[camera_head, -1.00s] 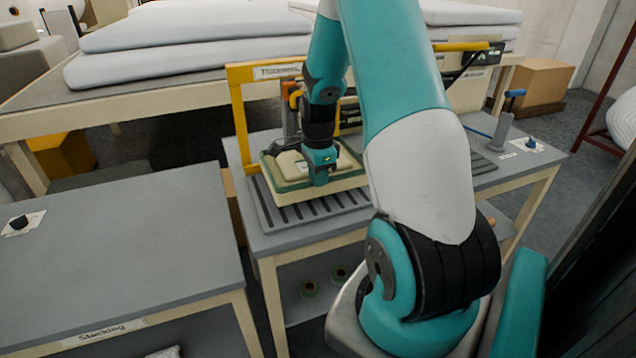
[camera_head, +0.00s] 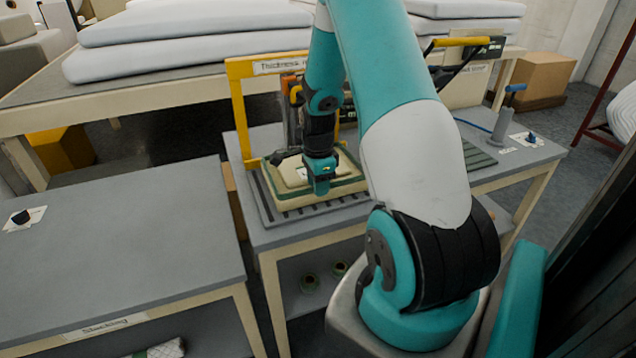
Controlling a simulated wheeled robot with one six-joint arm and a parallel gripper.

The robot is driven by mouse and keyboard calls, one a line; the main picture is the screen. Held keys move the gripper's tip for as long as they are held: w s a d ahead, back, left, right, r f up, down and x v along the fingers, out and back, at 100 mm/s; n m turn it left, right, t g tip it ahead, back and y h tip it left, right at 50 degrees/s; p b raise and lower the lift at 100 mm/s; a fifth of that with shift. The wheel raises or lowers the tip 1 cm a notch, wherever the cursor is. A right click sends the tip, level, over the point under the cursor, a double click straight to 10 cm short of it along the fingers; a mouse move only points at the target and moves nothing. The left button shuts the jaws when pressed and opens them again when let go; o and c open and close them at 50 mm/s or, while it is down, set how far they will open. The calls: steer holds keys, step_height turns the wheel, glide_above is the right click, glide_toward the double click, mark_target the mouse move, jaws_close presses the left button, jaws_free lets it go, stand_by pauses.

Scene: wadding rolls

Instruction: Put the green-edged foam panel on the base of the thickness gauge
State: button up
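The foam panel (camera_head: 292,201), cream with green edges, lies flat on the dark slatted base (camera_head: 262,203) of the thickness gauge, inside its yellow frame (camera_head: 238,112). Slats show along its front and left sides. My gripper (camera_head: 309,168) is directly over the panel, pointing down. A dark finger part now sticks out to its left, and the jaws look spread. The fingertips are partly hidden, so I cannot tell whether they touch the panel.
A grey table labelled Stacking (camera_head: 110,255) stands at the left, mostly bare. White wadding slabs (camera_head: 190,55) lie on the long table behind. A grey post with a blue handle (camera_head: 502,125) stands right of the gauge.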

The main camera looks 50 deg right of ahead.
steer(key=shift+r, duration=0.1)
step_height(320, 180, up, 12)
steer(key=b, duration=0.1)
steer(key=w+a+r+n, duration=0.25)
steer(key=a+n, duration=0.25)
steer(key=a, duration=0.3)
steer(key=s+a+r+n+t+y, duration=0.1)
steer(key=s+a+r+n, duration=0.1)
steer(key=a+n, duration=0.45)
steer(key=s+a+r+n+y, duration=0.15)
steer(key=a+n, duration=0.25)
steer(key=a, duration=0.5)
steer(key=s+a+r+n+y, duration=0.1)
steer(key=s+a+n, duration=0.6)
steer(key=n, duration=0.1)
steer(key=s+a+r+n+g, duration=0.1)
steer(key=s+a+r+n, duration=0.1)
steer(key=s+a+n, duration=0.5)
steer(key=shift+a+r+n+y, duration=0.25)
steer(key=shift+a+n+y, duration=0.1)
steer(key=shift+a+n, duration=0.2)
